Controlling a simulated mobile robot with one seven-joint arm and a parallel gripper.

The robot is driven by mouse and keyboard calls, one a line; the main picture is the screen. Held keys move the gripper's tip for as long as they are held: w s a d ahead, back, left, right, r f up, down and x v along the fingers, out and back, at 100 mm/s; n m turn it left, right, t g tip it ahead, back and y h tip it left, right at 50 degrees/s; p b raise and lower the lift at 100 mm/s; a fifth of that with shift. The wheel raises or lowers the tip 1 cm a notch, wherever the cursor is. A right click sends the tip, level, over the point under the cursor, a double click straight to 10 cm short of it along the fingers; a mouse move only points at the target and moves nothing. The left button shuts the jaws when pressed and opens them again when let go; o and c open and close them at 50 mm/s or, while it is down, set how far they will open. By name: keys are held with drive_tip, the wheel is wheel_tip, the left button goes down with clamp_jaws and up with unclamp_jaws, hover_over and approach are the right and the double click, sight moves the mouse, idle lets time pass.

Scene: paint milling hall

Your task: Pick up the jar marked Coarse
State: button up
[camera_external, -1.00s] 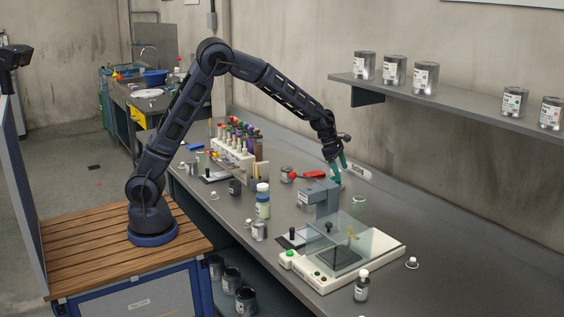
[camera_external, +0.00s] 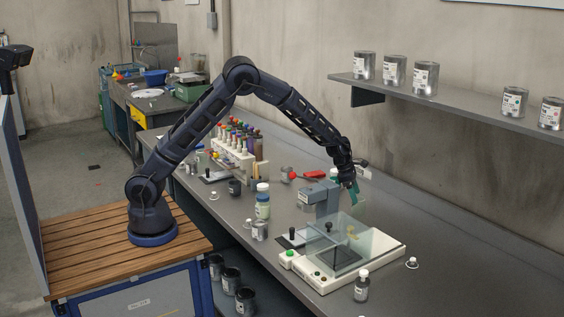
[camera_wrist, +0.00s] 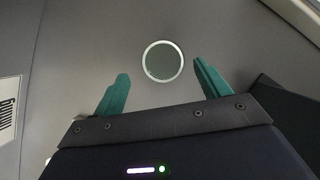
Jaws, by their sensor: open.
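My gripper (camera_external: 354,188) is open, with teal fingers pointing down above the bench behind the grey-headed instrument. In the wrist view, a round glass jar (camera_wrist: 163,61) shows from above with a pale rim and greenish inside. It lies ahead of and between my open fingertips (camera_wrist: 160,70), with clear gaps on both sides and no contact visible. In the external view this small clear jar (camera_external: 359,205) stands just below my fingers and is partly hidden. No marking on it can be read, so I cannot tell whether it is the one marked Coarse.
The instrument (camera_external: 320,191) and its glass-covered white base (camera_external: 378,257) stand in front of my gripper. A red-handled tool (camera_external: 313,174) lies to the left. A capped bottle (camera_external: 263,203) stands farther left. The wall shelf (camera_external: 455,103) holds several cans. The bench's right end is clear.

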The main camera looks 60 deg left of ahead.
sight(359, 205)
drive_tip(key=x, duration=0.5)
drive_tip(key=shift+s+d+r, duration=0.1)
drive_tip(key=shift+s+d, duration=0.05)
drive_tip(key=shift+d, duration=0.1)
drive_tip(key=c, duration=1)
